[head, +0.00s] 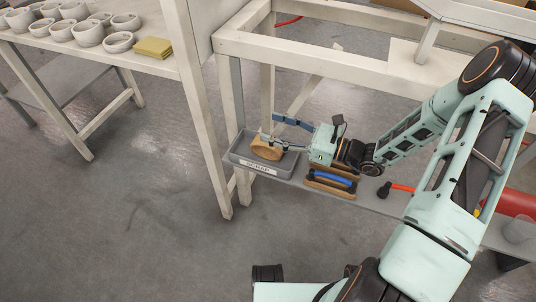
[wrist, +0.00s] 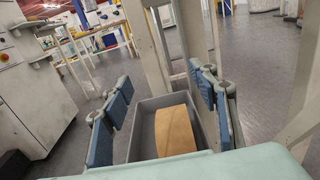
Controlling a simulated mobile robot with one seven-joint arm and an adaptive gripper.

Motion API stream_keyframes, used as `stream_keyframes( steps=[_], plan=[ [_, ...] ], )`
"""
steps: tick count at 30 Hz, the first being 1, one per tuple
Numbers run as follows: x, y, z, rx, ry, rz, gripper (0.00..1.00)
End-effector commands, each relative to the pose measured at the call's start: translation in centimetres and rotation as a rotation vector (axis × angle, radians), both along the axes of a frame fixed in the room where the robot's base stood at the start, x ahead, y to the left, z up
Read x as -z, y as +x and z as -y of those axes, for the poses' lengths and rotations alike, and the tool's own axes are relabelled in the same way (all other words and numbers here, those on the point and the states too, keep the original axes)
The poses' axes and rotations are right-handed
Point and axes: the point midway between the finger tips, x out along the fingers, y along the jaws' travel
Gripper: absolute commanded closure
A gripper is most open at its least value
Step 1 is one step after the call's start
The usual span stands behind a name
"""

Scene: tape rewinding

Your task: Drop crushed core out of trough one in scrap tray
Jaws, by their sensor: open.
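The tan crushed core (head: 266,150) lies in the grey scrap tray (head: 240,157), whose front carries a SCRAP label. In the wrist view the core (wrist: 174,131) rests inside the tray (wrist: 142,112), toward its near right side. My gripper (head: 270,130) is over the tray with its blue-padded fingers spread wide. In the wrist view my gripper (wrist: 163,105) has one finger on each side of the core, with clear gaps, and it holds nothing. The near end of the core is hidden by my gripper's body.
A wooden rack (head: 330,181) with a blue roll stands right of the tray. A red-handled tool (head: 398,187) lies further right on the shelf. White frame posts (head: 205,110) stand close left of the tray. A table (head: 150,62) with several bowls is at the upper left.

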Motion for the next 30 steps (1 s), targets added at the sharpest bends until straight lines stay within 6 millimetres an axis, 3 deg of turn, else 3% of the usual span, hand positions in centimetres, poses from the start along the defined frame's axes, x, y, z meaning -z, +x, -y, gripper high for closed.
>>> stream_keyframes(
  steps=[9,15,30],
  plan=[
    [0.0,-2.5,6.4,0.004,0.000,0.000,0.46],
    [0.0,-3.6,9.0,0.002,0.000,-0.001,0.46],
    [0.0,-4.0,9.7,0.000,0.001,-0.001,0.46]
  ],
)
